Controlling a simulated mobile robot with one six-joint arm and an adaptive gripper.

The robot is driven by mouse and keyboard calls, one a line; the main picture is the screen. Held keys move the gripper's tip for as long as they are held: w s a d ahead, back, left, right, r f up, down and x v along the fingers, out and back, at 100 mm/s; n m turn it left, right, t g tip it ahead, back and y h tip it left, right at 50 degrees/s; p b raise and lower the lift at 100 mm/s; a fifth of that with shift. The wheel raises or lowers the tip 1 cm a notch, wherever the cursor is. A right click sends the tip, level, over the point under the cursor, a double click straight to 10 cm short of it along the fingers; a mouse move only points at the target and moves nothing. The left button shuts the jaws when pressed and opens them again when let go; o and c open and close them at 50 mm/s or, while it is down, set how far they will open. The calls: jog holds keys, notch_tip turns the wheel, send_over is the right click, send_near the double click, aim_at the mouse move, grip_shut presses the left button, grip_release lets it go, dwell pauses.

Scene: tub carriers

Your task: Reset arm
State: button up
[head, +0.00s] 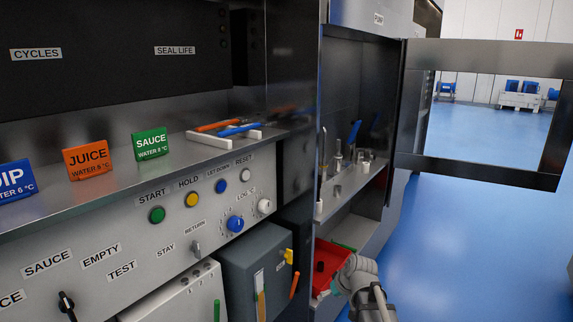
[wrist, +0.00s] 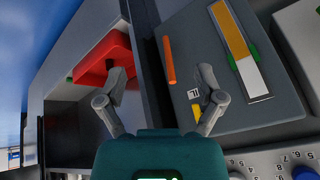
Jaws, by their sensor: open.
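My gripper (wrist: 162,78) is open and empty in the wrist view, its two grey fingers spread wide apart. Between and beyond the fingertips are the orange handle (wrist: 168,60) and the edge of a grey box (wrist: 205,35). The left finger overlaps a red tray (wrist: 93,62) in the picture; I cannot tell whether it touches. In the head view, grey parts of my arm show at the lower right, in front of the open cabinet; the fingers are not clearly seen there.
The grey box (head: 252,262) stands below the control panel (head: 110,245). The red tray (head: 327,262) is low in the cabinet, under a shelf (head: 350,190) with small upright items. An open windowed door (head: 475,175) juts right. Blue floor (head: 450,240) is clear.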

jog(key=s+d+f+m+g+h, duration=0.1)
jog(key=s+d+m+g+h, duration=0.1)
jog(key=s, duration=0.6)
jog(key=s+d+m+g+h, duration=0.1)
jog(key=s+g+h, duration=0.1)
jog(key=s, duration=0.6)
notch_tip(320, 180, up, 21)
jog(key=p, duration=2.2)
jog(key=shift+d+f, duration=0.15)
